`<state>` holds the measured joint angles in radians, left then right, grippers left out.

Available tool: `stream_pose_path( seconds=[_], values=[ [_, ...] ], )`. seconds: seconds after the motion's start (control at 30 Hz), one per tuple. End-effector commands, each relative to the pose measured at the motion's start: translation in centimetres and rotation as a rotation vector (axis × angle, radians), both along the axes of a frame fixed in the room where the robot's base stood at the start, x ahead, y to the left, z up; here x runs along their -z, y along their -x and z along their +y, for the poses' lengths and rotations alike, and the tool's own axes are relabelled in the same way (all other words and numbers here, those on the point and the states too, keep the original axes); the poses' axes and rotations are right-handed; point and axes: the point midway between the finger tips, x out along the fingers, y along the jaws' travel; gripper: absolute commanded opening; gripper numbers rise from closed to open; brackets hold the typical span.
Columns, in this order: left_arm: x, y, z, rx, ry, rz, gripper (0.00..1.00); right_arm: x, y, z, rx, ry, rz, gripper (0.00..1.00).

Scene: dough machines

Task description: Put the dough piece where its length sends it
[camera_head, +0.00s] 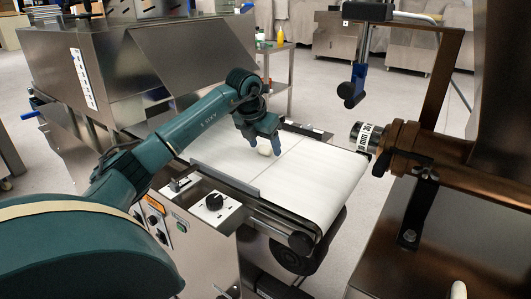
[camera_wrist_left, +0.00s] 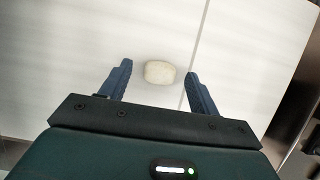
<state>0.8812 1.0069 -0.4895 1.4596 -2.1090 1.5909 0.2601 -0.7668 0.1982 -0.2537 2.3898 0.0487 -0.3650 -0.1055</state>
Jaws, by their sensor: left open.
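A small, pale, rounded dough piece (camera_head: 265,150) lies on the white belt (camera_head: 320,180) of the conveyor. My left gripper (camera_head: 266,142) is over it, pointing down, with its blue fingers open. In the left wrist view the dough piece (camera_wrist_left: 160,73) shows between the tips of the two open fingers (camera_wrist_left: 158,69), with a gap on each side. A thin dark line crosses the belt just to the right of the dough piece. My right gripper is not in view.
A control box with a black knob (camera_head: 214,201) stands at the belt's near side. A large steel machine (camera_head: 110,75) is behind my left arm. A copper-coloured machine with a labelled nozzle (camera_head: 367,137) stands at the right. The belt's right part is clear.

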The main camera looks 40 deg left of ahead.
Motion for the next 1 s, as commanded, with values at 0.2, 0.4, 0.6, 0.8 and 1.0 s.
stream_pose_path(
  seconds=[0.2, 0.4, 0.6, 0.8, 1.0],
  values=[
    [0.51, -0.21, 0.03, 0.0, 0.0, 0.0, 0.62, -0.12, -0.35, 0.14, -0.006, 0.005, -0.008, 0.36],
    [0.48, -0.2, 0.03, 0.0, 0.0, 0.0, 0.5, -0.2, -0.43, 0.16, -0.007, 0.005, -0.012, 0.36],
    [0.46, -0.2, 0.04, 0.0, 0.0, -0.001, 0.33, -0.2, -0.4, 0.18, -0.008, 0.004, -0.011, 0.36],
    [0.45, -0.19, 0.04, 0.0, 0.0, -0.001, 0.17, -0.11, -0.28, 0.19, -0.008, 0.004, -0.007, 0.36],
    [0.44, -0.2, 0.04, 0.0, 0.0, -0.001, 0.1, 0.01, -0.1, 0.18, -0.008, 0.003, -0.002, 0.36]
  ],
)
